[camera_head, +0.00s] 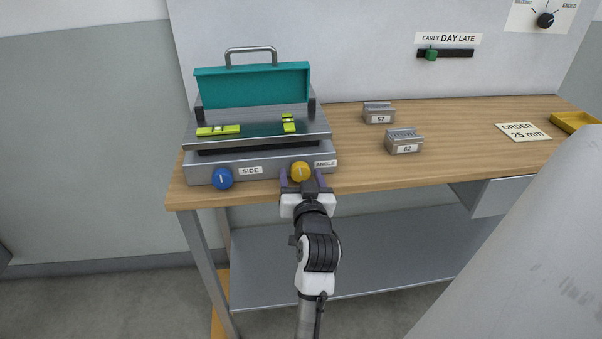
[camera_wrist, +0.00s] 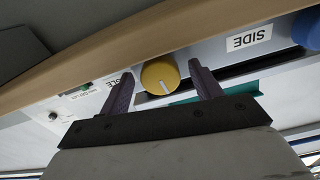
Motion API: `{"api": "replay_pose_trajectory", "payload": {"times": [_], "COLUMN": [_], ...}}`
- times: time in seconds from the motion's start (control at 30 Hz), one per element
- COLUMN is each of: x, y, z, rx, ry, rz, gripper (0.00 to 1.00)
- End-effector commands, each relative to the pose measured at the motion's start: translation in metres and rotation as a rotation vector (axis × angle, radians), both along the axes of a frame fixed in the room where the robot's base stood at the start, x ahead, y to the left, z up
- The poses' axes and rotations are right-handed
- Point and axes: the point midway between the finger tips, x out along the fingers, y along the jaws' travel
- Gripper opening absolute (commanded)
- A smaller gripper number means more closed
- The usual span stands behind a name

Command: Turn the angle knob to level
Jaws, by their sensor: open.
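The yellow angle knob (camera_head: 300,172) is on the front of the grey machine (camera_head: 262,163), left of the label ANGLE (camera_head: 326,163). A pale pointer line on it runs close to upright in the head view. My gripper (camera_head: 304,177) is in front of the knob. In the wrist view the open fingers of my gripper (camera_wrist: 161,88) stand on either side of the yellow knob (camera_wrist: 160,75), with a gap to each finger. Two green-yellow levels (camera_head: 218,130) and (camera_head: 289,123) lie on the machine's top plate. Their bubbles are too small to read.
A blue knob (camera_head: 223,178) by the label SIDE (camera_head: 250,170) is left on the same front. The teal lid (camera_head: 252,84) stands raised. Blocks marked 57 (camera_head: 378,113) and 62 (camera_head: 404,142), an order card (camera_head: 522,132) and a yellow tray (camera_head: 577,121) are on the bench to the right.

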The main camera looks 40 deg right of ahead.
Motion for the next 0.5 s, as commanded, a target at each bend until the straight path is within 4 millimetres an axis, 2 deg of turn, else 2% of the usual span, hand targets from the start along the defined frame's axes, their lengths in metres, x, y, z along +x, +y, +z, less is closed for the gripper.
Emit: {"api": "replay_pose_trajectory", "payload": {"times": [0.37,0.5], "x": [0.0054,0.0053], "y": [-0.0032,-0.0032], "z": [-0.0005,-0.0005], "rx": [0.0,0.0], "ry": [0.0,0.0], "rz": [0.0,0.0], "gripper": [0.64,0.46]}}
